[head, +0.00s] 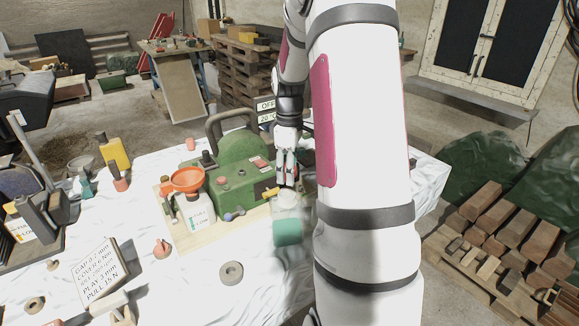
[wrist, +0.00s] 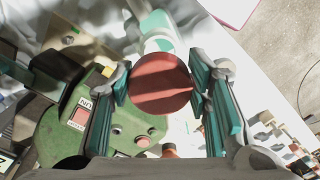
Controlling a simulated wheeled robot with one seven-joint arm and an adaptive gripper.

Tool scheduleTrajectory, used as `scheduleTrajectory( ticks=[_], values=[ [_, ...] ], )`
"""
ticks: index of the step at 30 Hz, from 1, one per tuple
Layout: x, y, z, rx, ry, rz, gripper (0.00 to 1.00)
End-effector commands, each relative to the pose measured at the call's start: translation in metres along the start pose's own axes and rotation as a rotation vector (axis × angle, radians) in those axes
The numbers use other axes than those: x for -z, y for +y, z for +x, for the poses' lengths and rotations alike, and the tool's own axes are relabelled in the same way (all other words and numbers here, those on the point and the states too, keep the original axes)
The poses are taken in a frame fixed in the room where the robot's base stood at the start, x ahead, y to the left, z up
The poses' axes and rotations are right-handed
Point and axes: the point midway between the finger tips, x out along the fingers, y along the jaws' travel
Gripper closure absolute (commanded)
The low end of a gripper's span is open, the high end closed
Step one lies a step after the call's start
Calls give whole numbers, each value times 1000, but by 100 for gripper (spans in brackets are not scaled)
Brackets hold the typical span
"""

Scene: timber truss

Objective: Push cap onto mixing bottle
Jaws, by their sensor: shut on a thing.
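My gripper (head: 287,178) reaches down over the near right corner of the green machine in the head view. In the wrist view my gripper (wrist: 160,92) is shut on a round red-brown cap (wrist: 160,83), one teal-padded finger on each side. A pale bottle with a teal band (wrist: 157,28) shows beyond the cap in the wrist view. In the head view the pale bottle with the teal band (head: 287,232) is just below my gripper. I cannot tell whether the cap touches the bottle's neck.
A green machine (head: 240,180) with a handle stands left of my gripper. A white jug (head: 196,212) with an orange funnel (head: 187,179) is beside it. A grey ring (head: 231,273) and a lettered sign (head: 92,275) are on the white-covered table (head: 190,290). The table's front middle is mostly clear.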

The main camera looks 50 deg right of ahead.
Motion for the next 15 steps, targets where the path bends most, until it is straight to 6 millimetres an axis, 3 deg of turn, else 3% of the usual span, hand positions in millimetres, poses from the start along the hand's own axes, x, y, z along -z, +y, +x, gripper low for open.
scheduleTrajectory(
  ticks=[15],
  values=[
    [4,2,1,-2,1,1,71]
  ],
)
